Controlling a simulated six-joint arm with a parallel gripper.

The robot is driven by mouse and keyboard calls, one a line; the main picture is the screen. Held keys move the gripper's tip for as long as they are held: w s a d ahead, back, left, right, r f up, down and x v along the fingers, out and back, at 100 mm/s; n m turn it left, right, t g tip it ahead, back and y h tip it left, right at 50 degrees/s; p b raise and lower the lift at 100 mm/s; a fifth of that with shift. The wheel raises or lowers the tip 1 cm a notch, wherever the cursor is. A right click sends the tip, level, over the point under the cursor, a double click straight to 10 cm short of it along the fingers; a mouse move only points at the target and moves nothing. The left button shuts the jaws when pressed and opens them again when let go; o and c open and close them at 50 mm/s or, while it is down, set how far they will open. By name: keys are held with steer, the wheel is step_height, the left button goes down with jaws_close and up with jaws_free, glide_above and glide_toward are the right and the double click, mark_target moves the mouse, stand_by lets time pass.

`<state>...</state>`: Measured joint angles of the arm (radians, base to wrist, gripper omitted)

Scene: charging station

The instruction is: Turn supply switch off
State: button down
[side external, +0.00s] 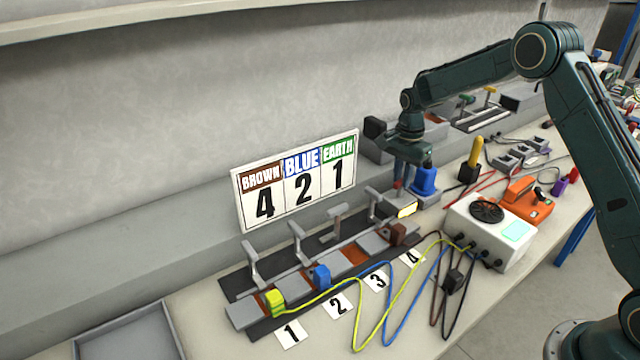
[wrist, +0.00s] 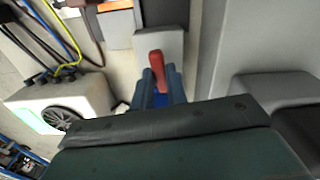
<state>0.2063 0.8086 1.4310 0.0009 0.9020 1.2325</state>
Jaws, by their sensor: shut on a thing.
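The supply switch has a red handle (wrist: 156,64), which shows between my gripper's fingers in the wrist view. In the side view a small red part of the handle (side external: 398,183) shows below my gripper (side external: 410,176). My gripper (wrist: 160,84) is shut on the red handle, with one finger on each side of it. A blue part (side external: 425,181) stands right at the fingers; its exact link to the switch is hard to tell. A lit yellow indicator (side external: 407,210) shows just below. The base of the handle is largely hidden by my fingers.
A test board with levers and yellow, blue and brown plugs (side external: 397,233) lies in front. A white meter box (side external: 490,232) with cables and an orange device (side external: 528,199) stand to the right. A sign (side external: 297,181) leans behind. A grey tray (side external: 128,335) is at the lower left.

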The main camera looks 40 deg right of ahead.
steer(key=n, duration=0.8)
steer(key=shift+n, duration=0.3)
steer(key=n, duration=0.3)
steer(key=shift+n, duration=0.3)
steer(key=n, duration=0.4)
steer(key=c, duration=1.4)
jaws_free()
steer(key=shift+r, duration=0.15)
